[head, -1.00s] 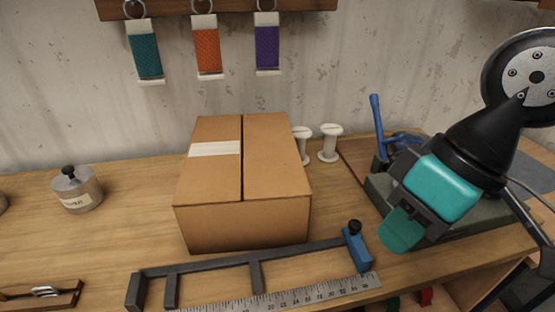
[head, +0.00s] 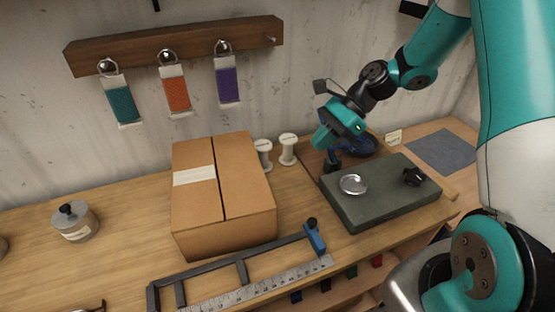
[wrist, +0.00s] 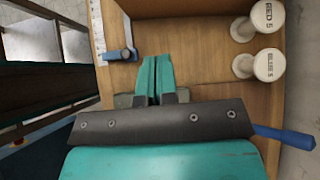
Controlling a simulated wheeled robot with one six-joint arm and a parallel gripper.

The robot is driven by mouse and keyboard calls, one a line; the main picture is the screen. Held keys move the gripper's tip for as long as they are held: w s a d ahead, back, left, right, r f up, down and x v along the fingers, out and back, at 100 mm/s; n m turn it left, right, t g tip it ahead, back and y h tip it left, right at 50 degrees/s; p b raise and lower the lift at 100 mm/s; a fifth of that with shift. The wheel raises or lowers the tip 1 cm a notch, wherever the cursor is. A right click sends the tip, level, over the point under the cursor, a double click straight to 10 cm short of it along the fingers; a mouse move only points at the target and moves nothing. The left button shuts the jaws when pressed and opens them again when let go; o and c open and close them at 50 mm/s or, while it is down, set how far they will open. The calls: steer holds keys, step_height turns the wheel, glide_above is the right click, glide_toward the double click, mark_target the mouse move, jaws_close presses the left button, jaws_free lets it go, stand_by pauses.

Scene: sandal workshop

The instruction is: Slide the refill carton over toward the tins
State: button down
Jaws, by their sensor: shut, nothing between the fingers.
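The brown cardboard carton (head: 248,214), with a pale label across its top, sits closed and upright on the bench. A silver tin (head: 76,228) with a black knob stands well to its left, and part of another tin (head: 3,244) shows at the left edge. My gripper (head: 322,143) is to the right of the carton, above the bench near the back, apart from the carton. In the wrist view my gripper (wrist: 157,72) has its teal fingers together and empty, and a strip of the carton (wrist: 172,8) shows at the top.
Two white spools (head: 288,150) stand behind the carton's right side. A dark fence with a blue stop (head: 314,238) and a ruler (head: 262,287) lie in front. A grey slab (head: 385,200) with a small dish is at right. Bench between carton and tin is clear.

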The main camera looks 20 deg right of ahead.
steer(key=a+r+p+x, duration=0.1)
steer(key=p+x, duration=0.3)
steer(key=x, duration=0.8)
steer(key=shift+a+p, duration=0.4)
steer(key=shift+a, duration=0.25)
steer(key=shift+w+r, duration=0.1)
steer(key=shift+w, duration=0.05)
